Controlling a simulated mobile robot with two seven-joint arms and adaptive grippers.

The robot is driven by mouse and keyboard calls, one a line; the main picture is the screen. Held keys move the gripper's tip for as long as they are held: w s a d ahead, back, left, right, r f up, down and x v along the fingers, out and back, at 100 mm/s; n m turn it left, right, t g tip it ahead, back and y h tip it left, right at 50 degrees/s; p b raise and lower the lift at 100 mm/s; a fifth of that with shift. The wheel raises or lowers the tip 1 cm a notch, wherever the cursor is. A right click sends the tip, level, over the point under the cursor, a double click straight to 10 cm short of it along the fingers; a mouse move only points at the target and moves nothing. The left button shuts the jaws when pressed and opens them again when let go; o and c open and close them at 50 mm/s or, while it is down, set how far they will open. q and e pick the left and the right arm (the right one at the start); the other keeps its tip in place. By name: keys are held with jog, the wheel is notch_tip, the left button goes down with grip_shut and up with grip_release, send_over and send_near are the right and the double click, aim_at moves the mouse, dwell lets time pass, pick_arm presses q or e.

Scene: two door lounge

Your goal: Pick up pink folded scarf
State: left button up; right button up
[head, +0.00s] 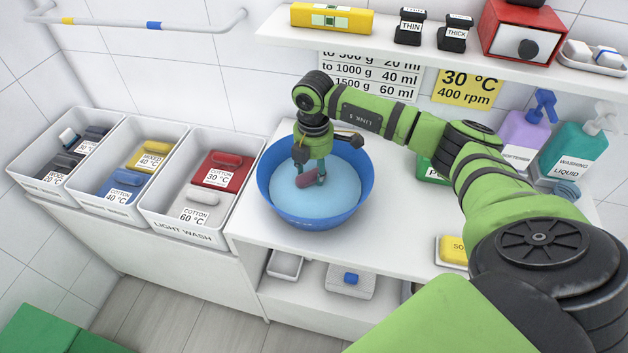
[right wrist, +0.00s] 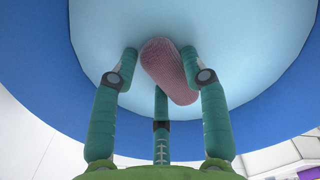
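The pink folded scarf (head: 306,181) is in the blue basin (head: 268,190), low over or in its pale blue water. It also shows in the right wrist view (right wrist: 165,66) as a rounded pink roll, lying at a slant. My right gripper (head: 310,174) reaches down into the basin from above. In the right wrist view its three green fingers (right wrist: 160,70) are bent inward, their tips against the scarf on several sides. Whether the scarf is clear of the water, I cannot tell. My left gripper is not in view.
Three white sorting bins stand left of the basin, with the light wash bin (head: 175,212) nearest. A soap dish (head: 453,251) and bottles (head: 575,150) stand right, near my arm. A shelf (head: 400,45) runs above. Some counter in front of the basin is free.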

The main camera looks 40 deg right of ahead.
aim_at(314, 169)
jog(key=shift+c, duration=0.6)
jog(key=shift+r, duration=0.45)
notch_tip(314, 169, up, 9)
jog(key=shift+f+b, duration=0.15)
jog(key=shift+b, duration=1)
jog(key=shift+r+p, duration=0.35)
jog(key=shift+r, duration=0.3)
notch_tip(314, 169, up, 4)
jog(key=p, duration=0.3)
jog(key=shift+f+p, duration=0.2)
jog(key=shift+p, duration=0.15)
